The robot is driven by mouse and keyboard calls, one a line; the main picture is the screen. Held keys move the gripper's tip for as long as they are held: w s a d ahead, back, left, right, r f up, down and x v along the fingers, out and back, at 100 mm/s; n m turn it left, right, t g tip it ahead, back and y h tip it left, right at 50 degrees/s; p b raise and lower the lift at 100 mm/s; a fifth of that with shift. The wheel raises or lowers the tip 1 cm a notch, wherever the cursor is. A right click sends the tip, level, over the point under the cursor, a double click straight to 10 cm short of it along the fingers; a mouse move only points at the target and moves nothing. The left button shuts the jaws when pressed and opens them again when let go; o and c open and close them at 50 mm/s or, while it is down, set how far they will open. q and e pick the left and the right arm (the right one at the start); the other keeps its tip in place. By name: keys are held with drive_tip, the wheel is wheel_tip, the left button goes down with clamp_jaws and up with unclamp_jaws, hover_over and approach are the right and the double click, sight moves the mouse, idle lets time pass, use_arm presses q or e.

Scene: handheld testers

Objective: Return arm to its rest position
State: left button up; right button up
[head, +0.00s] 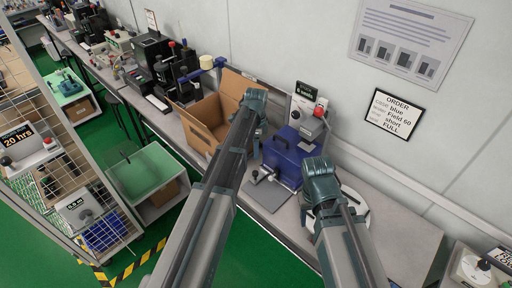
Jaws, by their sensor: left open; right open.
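My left arm reaches up the middle of the head view, and its teal gripper (254,104) is over the right side of an open cardboard box (204,122). My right gripper (308,204) is lower and to the right, above the bench by a white round plate (354,200) and just right of a blue box (288,158). Both grippers are open, and I see nothing held in either. Their fingers are small and partly hidden by the wrists.
A grey tester with a red knob (308,118) stands behind the blue box. A flat metal plate (267,192) lies in front of it. An order sign (394,114) hangs on the wall. A wire-mesh rack (62,165) stands at left.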

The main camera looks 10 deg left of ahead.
use_arm(q)
drive_tip(key=shift+r, duration=0.15)
idle(0.3)
drive_tip(key=s+d+n, duration=0.5)
drive_tip(key=s, duration=0.7)
drive_tip(key=s+d+n+y, duration=0.1)
drive_tip(key=s+d+n, duration=0.5)
drive_tip(key=s, duration=0.7)
drive_tip(key=shift+s, duration=0.15)
